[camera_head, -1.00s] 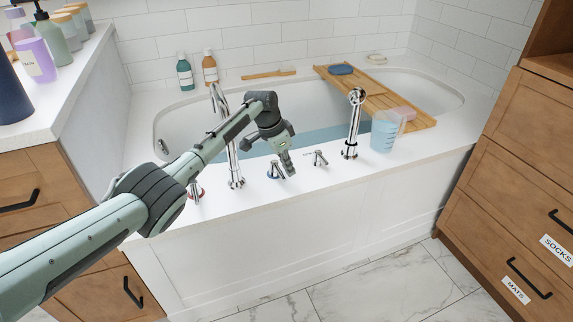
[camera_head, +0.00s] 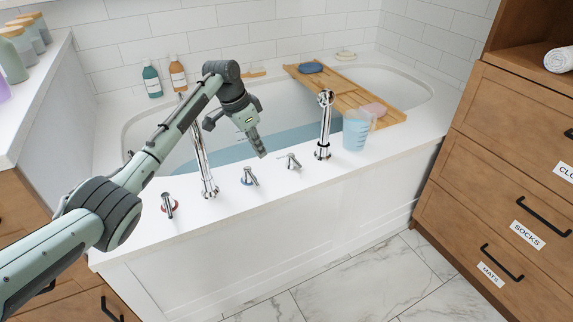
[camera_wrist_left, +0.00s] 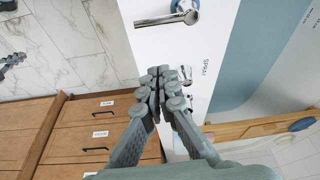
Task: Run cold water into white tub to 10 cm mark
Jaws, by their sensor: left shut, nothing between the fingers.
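The white tub (camera_head: 300,205) is built in along the tiled wall. Blue-tinted water (camera_head: 228,153) lies in it; I cannot read a depth mark. On the front deck stand the tall chrome spout (camera_head: 203,165), the blue-ringed cold handle (camera_head: 249,177) and the red-ringed hot handle (camera_head: 169,204). The cold handle also shows at the top of the left wrist view (camera_wrist_left: 181,14). My left gripper (camera_head: 262,154) is shut and empty, above and behind the cold handle, apart from it. A part at the left edge of the left wrist view may be my right gripper (camera_wrist_left: 10,65).
Right of the cold handle stand the spray lever (camera_head: 289,161), the hand shower (camera_head: 324,125) and a clear bluish jug (camera_head: 356,130). A wooden bath tray (camera_head: 345,88) spans the tub. Wooden drawers (camera_head: 500,200) stand at the right. Marble floor (camera_head: 380,280) is clear in front.

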